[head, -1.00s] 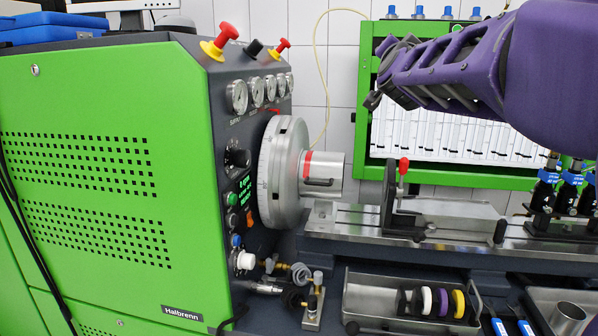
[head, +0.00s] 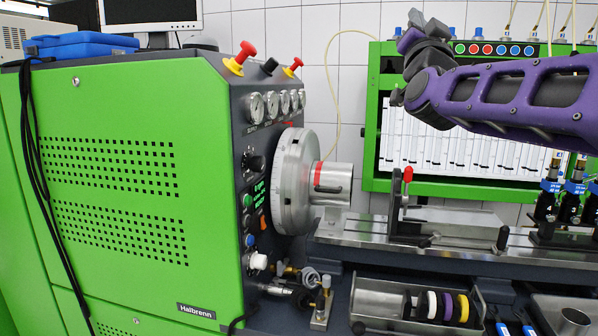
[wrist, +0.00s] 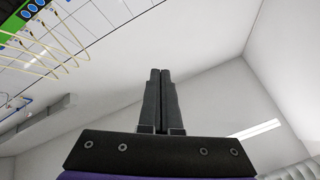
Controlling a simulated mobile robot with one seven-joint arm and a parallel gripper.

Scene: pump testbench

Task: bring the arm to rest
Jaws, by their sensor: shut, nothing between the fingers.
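My gripper shows in the wrist view (wrist: 160,75) with its two dark fingers side by side and touching, shut and empty. It points up toward the pale wall and ceiling. In the head view my purple and dark grey arm reaches in from the right, and its end is raised in front of the green-framed panel of glass tubes (head: 450,150). The gripper end there is small and dark, and its fingertips cannot be made out clearly. It touches nothing that I can see.
The green test bench (head: 120,190) fills the left, with a steel flywheel (head: 292,180) on its side. A red-knobbed clamp (head: 402,205) stands on the steel rail. A metal tray (head: 400,300) with several coloured rings lies below.

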